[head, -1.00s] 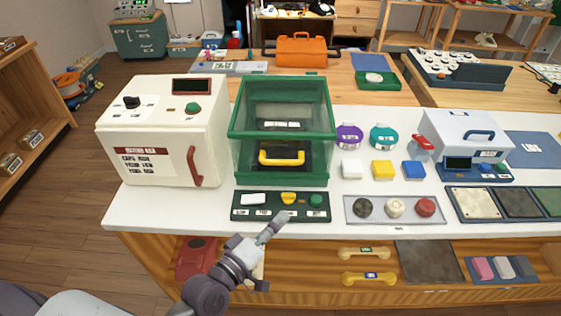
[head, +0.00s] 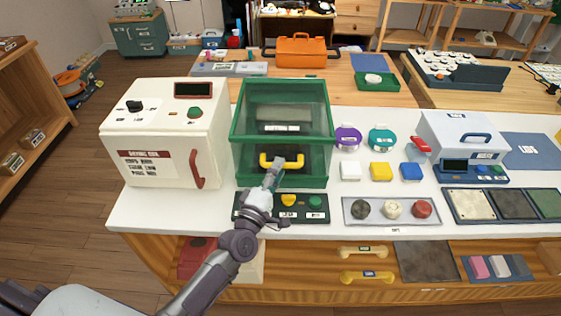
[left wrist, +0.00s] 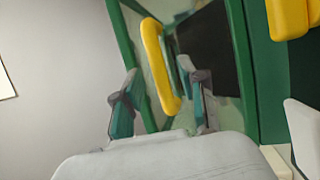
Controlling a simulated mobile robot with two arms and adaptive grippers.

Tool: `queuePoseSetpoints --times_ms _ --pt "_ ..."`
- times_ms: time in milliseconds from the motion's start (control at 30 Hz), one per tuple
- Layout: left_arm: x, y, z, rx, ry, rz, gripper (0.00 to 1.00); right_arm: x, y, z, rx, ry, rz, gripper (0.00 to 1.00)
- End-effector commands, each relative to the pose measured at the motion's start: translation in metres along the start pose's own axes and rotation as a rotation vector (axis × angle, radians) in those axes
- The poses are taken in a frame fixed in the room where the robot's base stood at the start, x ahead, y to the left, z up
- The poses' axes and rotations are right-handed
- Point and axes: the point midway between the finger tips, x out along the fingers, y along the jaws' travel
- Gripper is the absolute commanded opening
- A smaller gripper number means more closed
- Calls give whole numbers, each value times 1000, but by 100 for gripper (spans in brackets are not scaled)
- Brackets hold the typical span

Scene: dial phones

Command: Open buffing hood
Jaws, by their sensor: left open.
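The buffing hood is a green-framed box with clear panels (head: 283,100) on the white bench. Its front has a yellow bar handle (head: 281,160), which also shows in the left wrist view (left wrist: 157,62). My left gripper (head: 272,173) is at the hood's front, just below the handle in the head view. In the left wrist view my left gripper (left wrist: 162,100) is open, with one finger on each side of the handle's line. I cannot tell whether the fingers touch it. The hood front looks closed. My right gripper is not in view.
A dark control panel (head: 316,216) with buttons lies in front of the hood, partly under my left arm. A white oven-like box (head: 165,145) stands close on the left. Purple and teal round containers (head: 382,138) and coloured blocks (head: 381,171) stand on the right.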

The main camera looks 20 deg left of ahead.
Motion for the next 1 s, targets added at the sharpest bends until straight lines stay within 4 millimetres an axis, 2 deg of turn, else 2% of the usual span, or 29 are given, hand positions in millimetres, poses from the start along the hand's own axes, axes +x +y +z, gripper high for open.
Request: queuePoseSetpoints --times_ms 100,200,500,533,767,1000 --pt "14 0 0 -1 0 0 41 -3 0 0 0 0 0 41" --pt "20 0 0 -1 -1 0 41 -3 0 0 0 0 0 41" --pt "22 -1 0 0 0 -1 41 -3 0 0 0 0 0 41" --pt "22 -1 0 0 0 -1 40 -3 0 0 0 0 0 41" --pt "22 -1 0 0 0 -1 1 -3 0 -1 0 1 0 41" --pt "22 -1 0 0 0 -1 0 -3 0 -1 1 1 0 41"
